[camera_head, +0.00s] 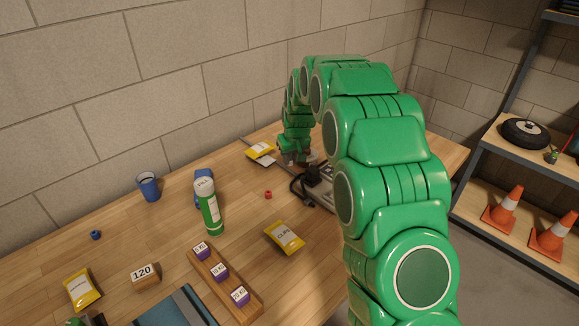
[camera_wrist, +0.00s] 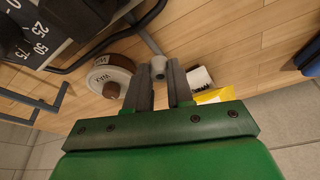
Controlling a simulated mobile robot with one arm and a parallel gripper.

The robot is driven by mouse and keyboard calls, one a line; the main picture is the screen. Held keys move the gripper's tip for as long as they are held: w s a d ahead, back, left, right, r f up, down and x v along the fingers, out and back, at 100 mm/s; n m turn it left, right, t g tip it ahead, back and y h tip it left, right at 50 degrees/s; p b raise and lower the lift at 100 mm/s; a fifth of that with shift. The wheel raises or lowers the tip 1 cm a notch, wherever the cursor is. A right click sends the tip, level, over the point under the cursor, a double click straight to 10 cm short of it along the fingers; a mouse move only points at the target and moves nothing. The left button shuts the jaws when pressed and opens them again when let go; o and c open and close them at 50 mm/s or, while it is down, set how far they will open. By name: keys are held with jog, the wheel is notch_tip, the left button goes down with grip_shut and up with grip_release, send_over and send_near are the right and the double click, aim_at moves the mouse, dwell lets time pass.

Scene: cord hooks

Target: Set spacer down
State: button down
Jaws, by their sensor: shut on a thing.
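My gripper (camera_wrist: 159,72) has its two dark fingers shut on a small grey round spacer (camera_wrist: 158,66), which shows between the fingertips in the wrist view. The wood tabletop (camera_wrist: 215,45) lies beyond it; I cannot tell whether the spacer touches the wood. In the head view my gripper (camera_head: 296,158) is at the far side of the table, partly hidden by my green arm, and the spacer does not show there. Next to the fingers in the wrist view is a round white and brown piece (camera_wrist: 108,80) with a label.
A yellow packet (camera_wrist: 215,95) and a small black-and-white item (camera_wrist: 199,77) lie close to the right finger. A dark panel with numbers (camera_wrist: 35,35) is at upper left. A red ring (camera_head: 268,195), a green bottle (camera_head: 209,207) and a blue cup (camera_head: 149,187) stand farther off.

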aim_at(289, 174)
jog(key=shift+w+a+f, duration=0.2)
jog(key=shift+w+f, duration=0.75)
jog(key=shift+f, duration=1.8)
jog(key=shift+f, duration=0.1)
jog(key=c, duration=1)
grip_release()
